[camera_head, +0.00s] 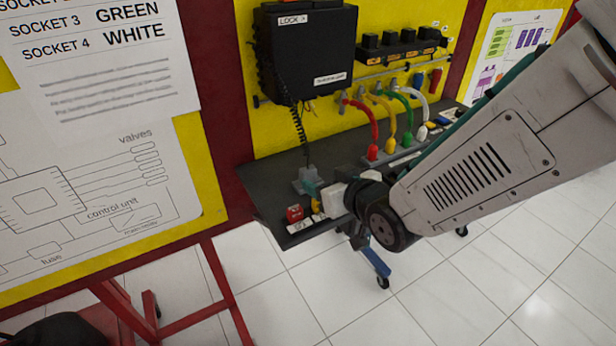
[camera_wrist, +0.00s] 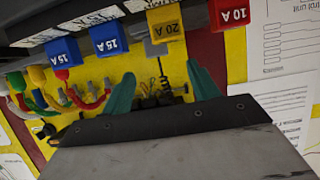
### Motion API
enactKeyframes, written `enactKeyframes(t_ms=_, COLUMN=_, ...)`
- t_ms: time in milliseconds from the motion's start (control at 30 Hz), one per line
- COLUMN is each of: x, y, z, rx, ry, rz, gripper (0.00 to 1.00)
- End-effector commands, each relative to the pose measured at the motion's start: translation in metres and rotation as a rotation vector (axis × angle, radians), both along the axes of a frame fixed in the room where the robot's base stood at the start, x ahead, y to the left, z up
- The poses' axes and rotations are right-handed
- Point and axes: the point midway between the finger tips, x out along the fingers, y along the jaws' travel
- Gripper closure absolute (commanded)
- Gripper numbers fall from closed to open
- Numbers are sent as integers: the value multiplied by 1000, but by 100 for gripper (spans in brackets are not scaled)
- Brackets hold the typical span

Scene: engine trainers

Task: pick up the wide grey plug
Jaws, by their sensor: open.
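The wide grey plug (camera_head: 307,181) stands on the dark shelf below the black box, with a coiled black cable rising from it. In the wrist view a grey piece (camera_wrist: 156,49), apparently this plug, shows behind the yellow fuse, partly hidden. My gripper (camera_head: 316,189) is close beside the plug on its right in the head view, small and partly hidden by my own arm. In the wrist view my gripper (camera_wrist: 160,72) has its two teal fingers spread wide, with nothing held between them. The grey piece lies just beyond the fingertips; contact cannot be told.
Labelled fuses stand near the shelf's front edge: a red one (camera_wrist: 232,14), a yellow one (camera_wrist: 165,24) and blue ones (camera_wrist: 109,38). Red (camera_head: 372,152), yellow, green and white cabled plugs stand farther right. The black box (camera_head: 305,50) hangs on the yellow panel.

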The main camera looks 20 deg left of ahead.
Motion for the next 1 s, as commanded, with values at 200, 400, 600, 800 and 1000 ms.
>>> enactKeyframes(t_ms=200, x=14, y=17, z=-10, rx=3, ry=-3, rz=2, gripper=40)
enactKeyframes(t_ms=400, x=33, y=33, z=-21, rx=3, ry=-2, rz=1, gripper=40)
enactKeyframes(t_ms=600, x=47, y=48, z=-29, rx=3, ry=-3, rz=1, gripper=40)
enactKeyframes(t_ms=800, x=49, y=50, z=-29, rx=3, ry=-3, rz=1, gripper=40)
enactKeyframes(t_ms=1000, x=49, y=50, z=-29, rx=3, ry=-2, rz=1, gripper=79)
